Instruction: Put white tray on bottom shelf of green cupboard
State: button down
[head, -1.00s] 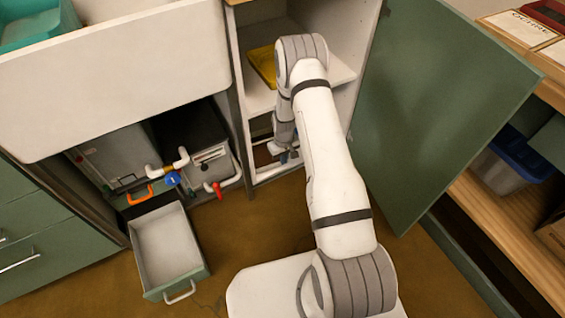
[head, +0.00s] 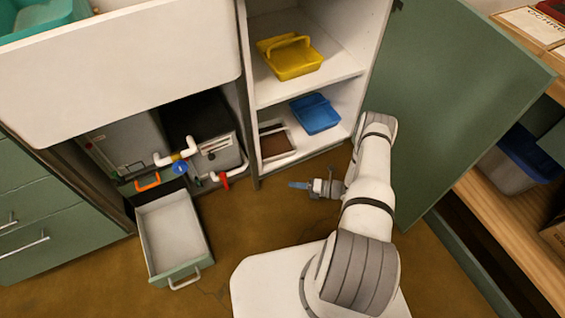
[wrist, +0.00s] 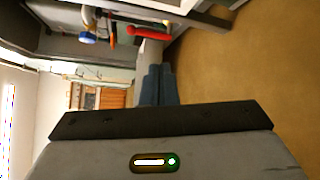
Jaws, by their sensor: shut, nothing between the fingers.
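The green cupboard (head: 462,95) stands open, its door swung out to the right. On its bottom shelf (head: 318,143) a white-rimmed tray (head: 281,157) with a brown inside lies at the front left. A blue tray (head: 315,114) lies behind it to the right, on the same shelf. My gripper (head: 291,185) is in front of the cupboard, over the floor, apart from the trays and pointing left. Its blue fingers are shut and empty, and they also show in the wrist view (wrist: 158,84). The wrist view shows no tray.
A yellow handled tray (head: 291,60) sits on the shelf above. A drawer (head: 176,240) stands pulled out at the left, below pipes with a red-handled valve (head: 225,181). A wooden shelf unit (head: 500,225) is at the right. The floor between is clear.

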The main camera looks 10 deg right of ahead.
jog(key=d+m+t+h, duration=0.2)
jog(key=d+m+t, duration=0.2)
jog(key=m+t, duration=0.25)
jog(key=m+b, duration=0.1)
jog(key=b, duration=0.3)
send_near(275, 158)
jog(key=shift+g, duration=0.45)
jog(key=shift+r+x, duration=0.2)
jog(key=shift+x, duration=1.3)
jog(key=shift+r+x, duration=0.2)
jog(key=shift+x, duration=1.3)
jog(key=shift+w, duration=0.1)
